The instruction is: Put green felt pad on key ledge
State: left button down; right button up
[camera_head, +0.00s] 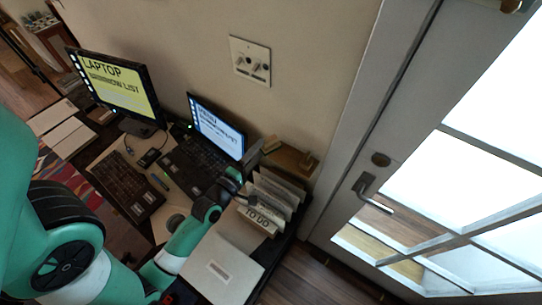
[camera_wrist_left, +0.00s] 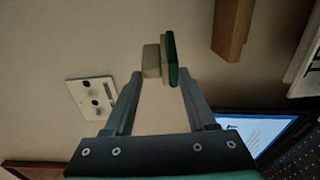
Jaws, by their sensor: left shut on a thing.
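The green felt pad (camera_wrist_left: 170,58) shows in the left wrist view as a small block with a green face and a beige side. My left gripper (camera_wrist_left: 158,78) is shut on it and holds it out past the fingertips, clear of the wall. The key ledge is a wooden piece on the wall, right of the pad in the left wrist view (camera_wrist_left: 230,32), with a gap between them. In the head view the ledge (camera_head: 291,158) is above the file rack, and my left gripper (camera_head: 262,150) is just to its left. My right gripper is not in view.
A laptop (camera_head: 217,126) stands left of my left gripper. A file rack (camera_head: 262,215) with upright folders is below the ledge. A monitor (camera_head: 117,84) and keyboard (camera_head: 127,185) are farther left. A wall plate (camera_head: 250,61) is above, and a glazed door (camera_head: 400,160) is at right.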

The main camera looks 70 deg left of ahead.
pick_arm(q)
jog(key=shift+w+d+f+p, duration=0.15)
jog(key=shift+w+p, duration=0.3)
jog(key=shift+p, duration=0.3)
jog(key=w+f, duration=0.3)
jog(key=f, duration=0.4)
jog(key=shift+d+f+b, duration=0.15)
jog(key=shift+f+b, duration=0.25)
jog(key=shift+b, duration=0.05)
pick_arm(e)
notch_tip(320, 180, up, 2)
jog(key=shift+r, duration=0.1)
pick_arm(q)
jog(key=shift+f, duration=0.1)
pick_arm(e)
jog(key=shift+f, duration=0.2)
pick_arm(q)
jog(key=shift+f, duration=0.15)
jog(key=shift+c, duration=1.1)
grip_release()
